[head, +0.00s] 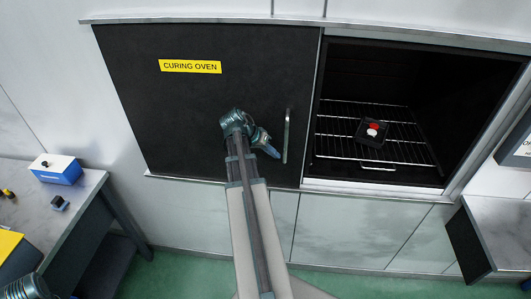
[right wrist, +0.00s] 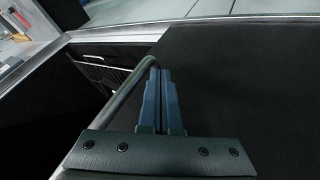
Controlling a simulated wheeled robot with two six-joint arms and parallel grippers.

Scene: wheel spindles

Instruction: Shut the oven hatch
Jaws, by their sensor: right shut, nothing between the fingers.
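The oven hatch (head: 200,110) is a flat black panel with a yellow "CURING OVEN" label. It covers the left part of the oven front and leaves the right part open. Its upright metal handle (head: 287,136) is near the panel's right edge. My right gripper (head: 276,154) is shut and empty, just left of the handle, in front of the panel. In the right wrist view, the shut fingers (right wrist: 161,75) lie beside the handle bar (right wrist: 124,96); I cannot tell whether they touch it.
The open oven cavity (head: 340,75) shows wire racks (head: 408,150) and a small dark tray (head: 363,140) with red and white pieces. A bench (head: 85,195) with a blue-and-white box (head: 57,168) is at left. Another bench (head: 500,220) is at right.

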